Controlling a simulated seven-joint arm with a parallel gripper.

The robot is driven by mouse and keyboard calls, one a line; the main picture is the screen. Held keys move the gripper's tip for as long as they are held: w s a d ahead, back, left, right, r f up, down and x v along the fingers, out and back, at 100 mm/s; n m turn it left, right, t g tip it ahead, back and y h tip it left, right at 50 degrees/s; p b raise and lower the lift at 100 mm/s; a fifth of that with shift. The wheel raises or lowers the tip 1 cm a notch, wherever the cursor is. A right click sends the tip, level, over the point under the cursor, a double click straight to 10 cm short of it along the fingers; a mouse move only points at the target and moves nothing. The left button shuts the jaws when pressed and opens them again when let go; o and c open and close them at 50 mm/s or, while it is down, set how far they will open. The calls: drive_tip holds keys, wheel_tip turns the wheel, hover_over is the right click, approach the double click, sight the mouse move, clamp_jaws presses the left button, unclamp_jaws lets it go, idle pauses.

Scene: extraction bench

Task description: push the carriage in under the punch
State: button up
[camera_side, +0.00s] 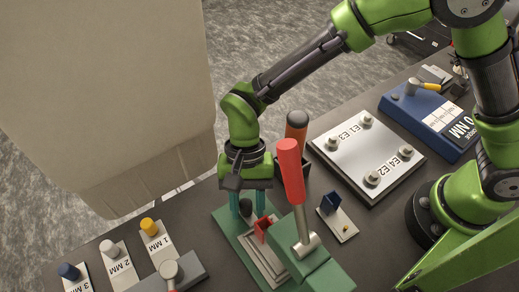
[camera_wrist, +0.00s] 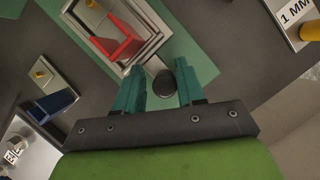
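The carriage (camera_side: 273,262) is a light grey stepped plate with a red upright piece (camera_side: 263,227), lying on a green base (camera_side: 226,222). In the wrist view the carriage (camera_wrist: 158,37) and red piece (camera_wrist: 122,45) show at the top. A dark round knob (camera_wrist: 163,82) sits at the carriage's near end. My gripper (camera_wrist: 160,85) is open, its teal fingers apart on either side of the knob in the picture; I cannot tell if they touch it. In the side view my gripper (camera_side: 247,203) points down over the base. The punch itself is hidden by the green press body (camera_side: 315,265).
A lever with a red handle (camera_side: 290,165) rises from the press close to my gripper. A small plate with a blue block (camera_side: 330,203) lies right of it. A white panel (camera_side: 365,150) with knobs stands behind. Labelled plates (camera_side: 118,265) lie at left.

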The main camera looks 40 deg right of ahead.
drive_tip(key=shift+o, duration=1.1)
drive_tip(key=shift+w+r, duration=0.1)
drive_tip(key=shift+w, duration=0.05)
drive_tip(key=v, duration=1.6)
drive_tip(key=shift+r, duration=0.3)
